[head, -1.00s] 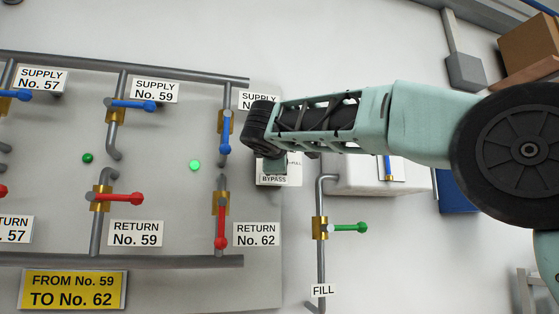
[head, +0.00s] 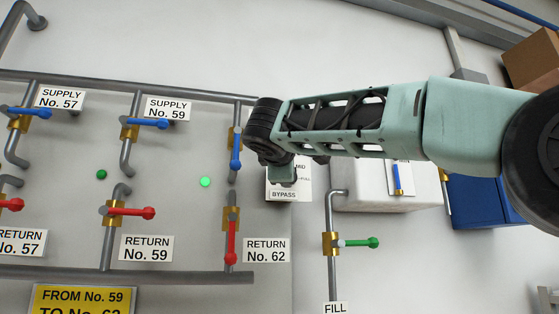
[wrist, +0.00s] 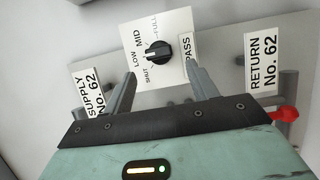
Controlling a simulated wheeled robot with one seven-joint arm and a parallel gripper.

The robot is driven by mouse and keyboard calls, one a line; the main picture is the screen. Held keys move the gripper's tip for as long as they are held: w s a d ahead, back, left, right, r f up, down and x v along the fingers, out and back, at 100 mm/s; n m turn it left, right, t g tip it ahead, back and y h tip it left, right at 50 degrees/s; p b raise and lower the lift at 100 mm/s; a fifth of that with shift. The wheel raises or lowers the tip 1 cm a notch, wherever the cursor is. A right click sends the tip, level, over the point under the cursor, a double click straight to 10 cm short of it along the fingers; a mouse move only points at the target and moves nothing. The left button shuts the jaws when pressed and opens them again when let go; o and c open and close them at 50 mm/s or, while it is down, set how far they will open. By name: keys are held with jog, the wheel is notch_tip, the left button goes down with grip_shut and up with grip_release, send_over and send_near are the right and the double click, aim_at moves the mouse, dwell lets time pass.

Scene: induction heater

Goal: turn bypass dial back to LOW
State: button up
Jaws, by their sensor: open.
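The bypass dial (wrist: 157,52) is a black knob on a white plate (wrist: 178,22) marked SHUT, LOW, MID and FULL, seen in the wrist view. A pale line shows on the knob's left side, but I cannot tell exactly which mark it points to. My gripper (wrist: 160,73) is open, its two grey fingers apart, with tips below the knob to its left and right and nothing between them. In the head view my gripper (head: 282,175) is in front of the BYPASS plate (head: 290,195) and hides the dial.
The SUPPLY No. 62 blue valve handle (head: 236,152) and RETURN No. 62 red handle (head: 231,243) are close left of my gripper. A green-handled FILL valve (head: 360,243) is at lower right. A white box (head: 370,195) stands out from the wall to the right.

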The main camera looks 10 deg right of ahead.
jog(key=b+v, duration=0.3)
jog(key=v, duration=0.9)
jog(key=shift+s, duration=0.15)
jog(key=s+a+f+n+g+y, duration=0.1)
jog(key=a+f+g+y, duration=0.15)
jog(key=f, duration=0.85)
jog(key=s+a+f+g+y, duration=0.1)
jog(key=f+g+y, duration=0.15)
jog(key=f, duration=0.85)
jog(key=s+a+f+n+g+y, duration=0.1)
jog(key=a+f+g, duration=0.15)
jog(key=f, duration=0.85)
jog(key=s+d+f+m+g, duration=0.2)
jog(key=s+f+g, duration=0.1)
jog(key=s+f, duration=0.4)
jog(key=s+d+f+m+g+y, duration=0.1)
jog(key=s+d+f+m+g, duration=0.2)
jog(key=s+f, duration=0.5)
jog(key=s+d+f+m+g, duration=0.2)
jog(key=s+f, duration=0.5)
jog(key=f, duration=0.4)
jog(key=shift+s+d+f+m+g+y, duration=0.3)
jog(key=shift+d+f+g, duration=0.1)
jog(key=shift+g, duration=0.15)
